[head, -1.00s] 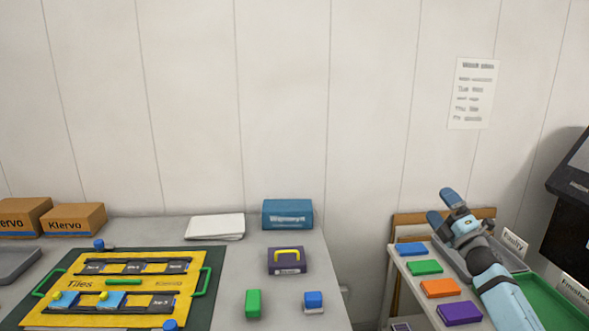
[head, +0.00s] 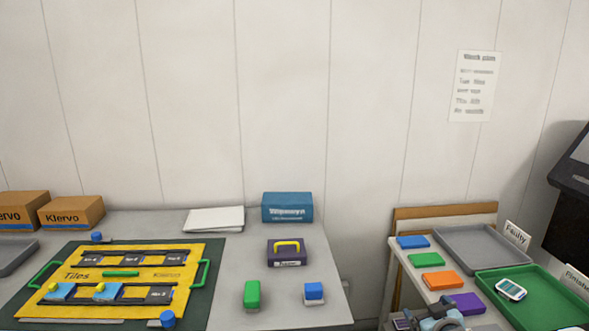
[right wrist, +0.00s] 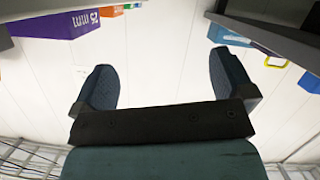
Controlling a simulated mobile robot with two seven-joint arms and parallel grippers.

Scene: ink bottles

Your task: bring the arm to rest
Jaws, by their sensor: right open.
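My right gripper (head: 437,318) is low at the bottom edge of the head view, in front of the right-hand side table, and only partly in frame. In the right wrist view its two fingers (right wrist: 165,82) stand wide apart with nothing between them, against a pale panelled background. My left gripper is not in view. A white handheld device (head: 511,289) with a teal screen lies in the green tray (head: 545,312), apart from the gripper.
The side table holds a grey tray (head: 468,247) and blue, green, orange and purple blocks (head: 437,281). The left table (head: 225,290) carries a yellow tile board (head: 125,276), a purple box (head: 287,254) and cartons (head: 72,212). A bare gap separates the tables.

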